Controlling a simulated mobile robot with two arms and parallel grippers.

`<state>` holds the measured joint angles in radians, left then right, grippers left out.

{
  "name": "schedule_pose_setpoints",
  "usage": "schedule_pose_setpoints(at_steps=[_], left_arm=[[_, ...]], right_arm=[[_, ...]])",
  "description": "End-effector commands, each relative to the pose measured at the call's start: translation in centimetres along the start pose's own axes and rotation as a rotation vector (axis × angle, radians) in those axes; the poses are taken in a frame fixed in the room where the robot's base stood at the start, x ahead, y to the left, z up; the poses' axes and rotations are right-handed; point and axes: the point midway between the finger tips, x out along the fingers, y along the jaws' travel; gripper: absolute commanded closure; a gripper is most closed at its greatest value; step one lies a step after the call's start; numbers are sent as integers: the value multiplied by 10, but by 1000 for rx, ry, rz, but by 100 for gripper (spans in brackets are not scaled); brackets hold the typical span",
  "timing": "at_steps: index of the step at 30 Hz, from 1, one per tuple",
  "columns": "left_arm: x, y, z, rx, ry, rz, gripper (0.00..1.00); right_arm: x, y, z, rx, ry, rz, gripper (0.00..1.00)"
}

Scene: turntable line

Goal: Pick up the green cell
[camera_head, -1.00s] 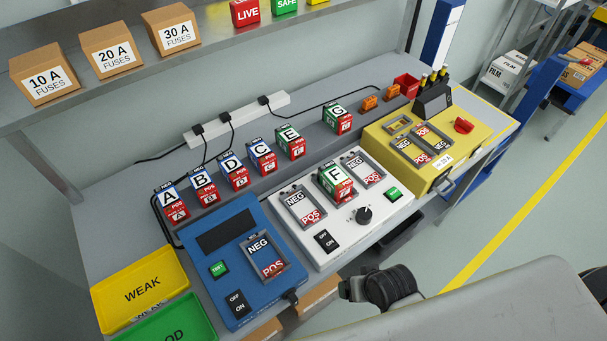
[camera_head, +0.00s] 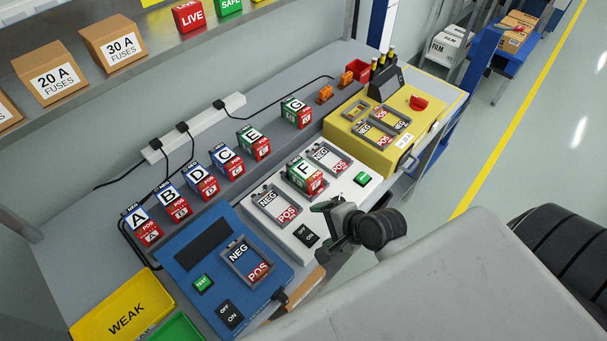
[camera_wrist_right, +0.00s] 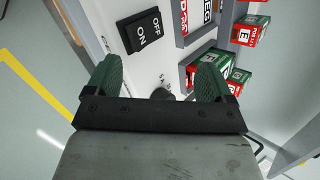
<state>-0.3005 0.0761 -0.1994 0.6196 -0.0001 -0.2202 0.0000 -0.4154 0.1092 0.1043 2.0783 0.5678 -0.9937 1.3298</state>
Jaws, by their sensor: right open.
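Three cells have green in their colouring. Cell F (camera_head: 307,177) sits in a slot of the white tester (camera_head: 262,186). Cell E (camera_head: 254,143) and cell G (camera_head: 296,112) stand in the row behind. My right gripper (camera_head: 334,212) is open and empty at the white tester's front edge, in front of F and apart from it. In the right wrist view its green fingers (camera_wrist_right: 160,80) are spread over the tester's face. Cell F (camera_wrist_right: 212,72) shows partly behind the right finger, and E (camera_wrist_right: 250,30) shows beyond it. My left gripper is out of view.
Blue-topped cells A (camera_head: 141,224) to D stand left of E. A blue tester (camera_head: 190,262) and a yellow tester (camera_head: 345,128) flank the white one. Yellow WEAK (camera_head: 125,308) and green (camera_head: 180,330) trays lie at front left. A shelf with fuse boxes (camera_head: 112,46) overhangs behind.

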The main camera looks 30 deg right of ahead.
Motion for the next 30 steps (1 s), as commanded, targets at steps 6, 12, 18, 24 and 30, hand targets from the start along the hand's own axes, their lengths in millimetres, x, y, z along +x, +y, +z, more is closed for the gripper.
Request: schedule_pose_setpoints(at_steps=[6,12,18,24,30], left_arm=[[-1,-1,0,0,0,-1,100],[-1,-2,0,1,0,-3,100],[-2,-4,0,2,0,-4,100],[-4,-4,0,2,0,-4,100],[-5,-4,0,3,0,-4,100]], right_arm=[[-1,-44,-30,701,-102,-212,17],[-8,-69,-54,1146,-219,-331,17],[-1,-81,-61,1277,-264,-362,17],[28,-93,-61,1275,-262,-361,17],[43,-99,-61,1273,-260,-359,17]])
